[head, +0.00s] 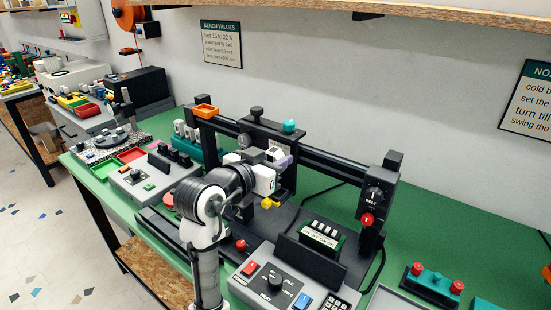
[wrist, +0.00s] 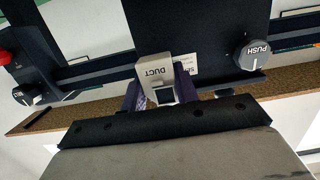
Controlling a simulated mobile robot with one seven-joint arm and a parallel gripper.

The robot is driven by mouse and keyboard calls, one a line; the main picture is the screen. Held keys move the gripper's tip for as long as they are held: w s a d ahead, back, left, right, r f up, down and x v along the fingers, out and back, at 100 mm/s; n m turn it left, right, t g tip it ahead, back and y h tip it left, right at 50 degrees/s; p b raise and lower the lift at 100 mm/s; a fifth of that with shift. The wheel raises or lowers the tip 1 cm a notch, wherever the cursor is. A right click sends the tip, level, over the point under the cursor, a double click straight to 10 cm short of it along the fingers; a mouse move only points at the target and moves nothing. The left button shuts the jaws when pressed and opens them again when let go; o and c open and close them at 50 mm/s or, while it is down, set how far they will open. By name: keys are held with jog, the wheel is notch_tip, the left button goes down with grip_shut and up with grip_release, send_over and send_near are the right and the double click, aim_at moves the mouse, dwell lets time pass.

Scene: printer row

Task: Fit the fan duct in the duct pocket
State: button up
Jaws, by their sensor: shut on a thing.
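The fan duct (wrist: 154,72), a beige block marked DUCT with a dark square opening, is between the purple fingers of my gripper (wrist: 161,94) in the wrist view. My gripper is shut on it. In the head view my gripper (head: 281,161) is at the front of the black printer carriage (head: 264,127), with the pale duct (head: 275,154) partly visible at its fingers. In the wrist view the duct is close in front of the black carriage plate (wrist: 205,25). I cannot tell whether it touches. I cannot make out the duct pocket; the duct and gripper cover that area.
A grey PUSH knob (wrist: 252,55) sits on the carriage plate beside the duct. The black rail (head: 332,165) runs to a post with a red knob (head: 367,219). A yellow part (head: 270,203) hangs below my gripper. A black display stand (head: 312,258) stands in front.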

jog(key=shift+f+b, duration=1.9)
jog(key=shift+f, duration=0.75)
jog(key=shift+f+b, duration=1)
jog(key=shift+f, duration=0.15)
jog(key=o, duration=1.1)
jog(key=b+v, duration=0.2)
jog(key=v, duration=1.1)
jog(key=shift+s+a+r+b, duration=0.1)
jog(key=shift+s+a+b, duration=0.1)
jog(key=shift+s+b, duration=0.15)
